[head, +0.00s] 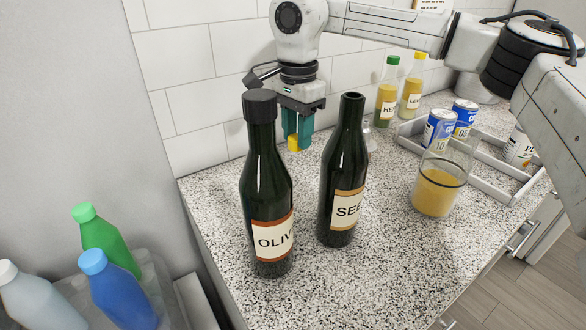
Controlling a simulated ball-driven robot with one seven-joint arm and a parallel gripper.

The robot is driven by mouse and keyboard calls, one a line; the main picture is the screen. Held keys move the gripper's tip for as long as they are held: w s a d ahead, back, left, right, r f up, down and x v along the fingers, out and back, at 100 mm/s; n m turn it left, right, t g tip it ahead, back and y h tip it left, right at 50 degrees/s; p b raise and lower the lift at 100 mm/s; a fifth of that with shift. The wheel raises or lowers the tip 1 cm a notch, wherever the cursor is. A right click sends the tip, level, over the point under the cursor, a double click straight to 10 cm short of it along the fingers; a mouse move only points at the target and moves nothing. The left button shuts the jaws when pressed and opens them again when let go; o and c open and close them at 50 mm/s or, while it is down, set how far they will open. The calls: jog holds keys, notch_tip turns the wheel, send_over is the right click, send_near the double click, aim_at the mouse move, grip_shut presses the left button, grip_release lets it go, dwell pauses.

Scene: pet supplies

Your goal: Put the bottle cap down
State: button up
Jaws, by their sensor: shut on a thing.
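My gripper (297,140) points down behind the two dark bottles, between them in the picture. Its teal fingers are shut on a small yellow cap (294,144). The cap appears a little above the speckled counter (385,260), though the exact gap is hard to tell. The dark green bottle labelled "OLIV" (266,200) has a black cap on. The dark bottle labelled "SEE" (342,185) stands to its right with no cap on its neck. Part of my gripper's lower side is close behind the first bottle.
A green-capped bottle (386,95) and a yellow-capped bottle (411,90) stand at the back. A glass jar of yellow liquid (436,190) is at right, beside a grey tray (490,175) with cans. Coloured bottles (110,240) sit lower left. The front counter is clear.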

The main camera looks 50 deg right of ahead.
aim_at(297, 176)
jog(key=shift+f, duration=3.6)
jog(key=shift+f+b, duration=0.15)
jog(key=shift+b, duration=0.2)
jog(key=o, duration=1)
notch_tip(297, 176, up, 12)
jog(key=shift+r+p, duration=0.2)
jog(key=shift+p, duration=0.45)
jog(key=shift+f, duration=0.1)
